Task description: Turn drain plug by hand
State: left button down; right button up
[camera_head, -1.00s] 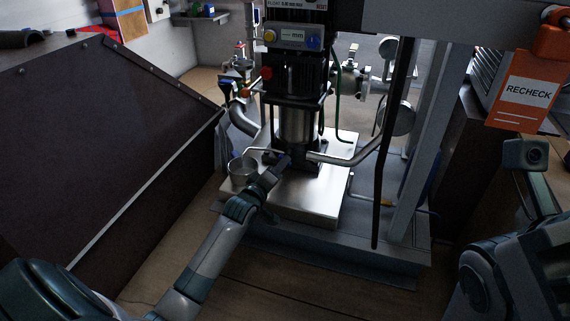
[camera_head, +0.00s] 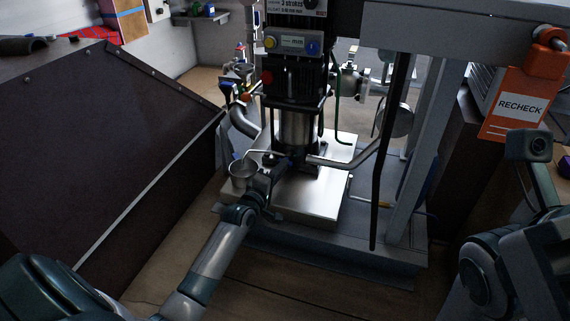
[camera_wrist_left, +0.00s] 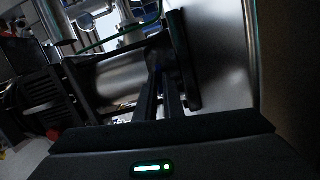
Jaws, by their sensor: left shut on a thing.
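The pump (camera_head: 296,125) is a dark and steel upright unit on a pale metal base plate (camera_head: 310,200). My left gripper (camera_head: 283,166) reaches to the front foot of the pump. In the left wrist view its two dark fingers (camera_wrist_left: 160,95) are close together, shut on the drain plug (camera_wrist_left: 158,66), a small dark bluish part low on the pump body. The fingers hide most of the plug, so its turn angle cannot be told. My right arm shows at the right edge; its fingers are not in view.
Steel pipes (camera_head: 345,158) leave the pump on both sides. A black hose (camera_head: 383,170) hangs by a grey frame post (camera_head: 418,150). An orange RECHECK tag (camera_head: 517,104) hangs at upper right. A dark sloped cabinet (camera_head: 100,140) fills the left.

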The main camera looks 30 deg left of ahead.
pick_arm(q)
jog(key=c, duration=1.9)
grip_release()
jog(key=shift+c, duration=0.2)
jog(key=shift+s+r+p, duration=0.1)
jog(key=shift+s+p, duration=0.15)
jog(key=shift+p, duration=0.05)
jog(key=shift+s+d+p, duration=0.25)
jog(key=shift+s+p, duration=0.35)
jog(key=shift+s, duration=0.15)
